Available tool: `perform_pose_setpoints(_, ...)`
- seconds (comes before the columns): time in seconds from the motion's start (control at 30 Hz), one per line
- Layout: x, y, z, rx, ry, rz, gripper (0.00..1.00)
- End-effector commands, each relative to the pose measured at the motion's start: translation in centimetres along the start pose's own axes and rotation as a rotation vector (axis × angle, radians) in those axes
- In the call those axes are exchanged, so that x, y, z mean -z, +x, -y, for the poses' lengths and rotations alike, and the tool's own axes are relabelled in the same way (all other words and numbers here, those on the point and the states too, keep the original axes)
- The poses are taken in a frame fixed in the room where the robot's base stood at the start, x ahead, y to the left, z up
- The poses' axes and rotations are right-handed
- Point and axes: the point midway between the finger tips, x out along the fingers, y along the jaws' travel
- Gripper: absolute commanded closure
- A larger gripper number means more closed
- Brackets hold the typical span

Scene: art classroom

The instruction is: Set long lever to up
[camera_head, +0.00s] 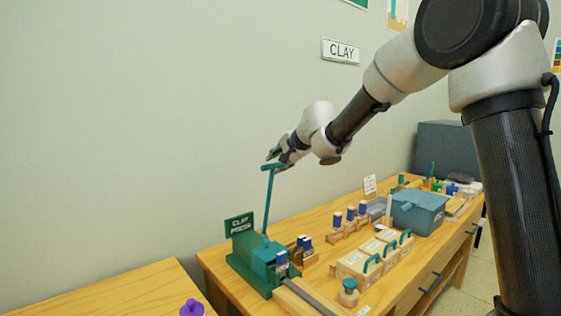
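The long lever (268,201) is a thin teal rod rising from the green clay press (262,262) at the left end of the wooden table. It stands nearly upright, leaning slightly right at the top, with a short teal cross handle (271,167) at its upper end. My gripper (279,160) is at the handle, reaching in from the upper right. The fingers are dark and small, and they overlap the handle's right part. I cannot tell whether they are closed on it or only beside it.
The press carries a "CLAY PRESS" sign (239,225). Blue-topped pieces (337,217), boxes with teal handles (373,256) and a blue-grey bin (418,211) stand to the right. A second wooden table (130,292) is at lower left with a purple knob (192,307). A pale wall is behind.

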Motion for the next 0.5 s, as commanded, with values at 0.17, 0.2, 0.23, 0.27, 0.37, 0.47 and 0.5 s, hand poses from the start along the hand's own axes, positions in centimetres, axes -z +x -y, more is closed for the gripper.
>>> perform_pose_setpoints(0.17, 0.0, -1.1, -0.1, -0.002, 0.001, -0.001, 0.66)
perform_pose_setpoints(0.2, 0.0, -1.2, -0.1, -0.002, 0.001, -0.001, 0.66)
perform_pose_setpoints(0.23, 0.0, -1.2, -0.1, -0.002, 0.001, -0.001, 0.66)
perform_pose_setpoints(0.27, 0.0, -1.2, -0.1, -0.002, 0.002, -0.001, 0.66)
perform_pose_setpoints(0.37, 0.0, -1.2, -0.1, -0.002, 0.002, -0.001, 0.66)
perform_pose_setpoints(0.47, 0.3, -1.2, -0.1, -0.001, 0.004, -0.004, 0.79)
perform_pose_setpoints(0.5, 0.7, -1.7, 0.1, 0.005, 0.005, -0.012, 0.86)
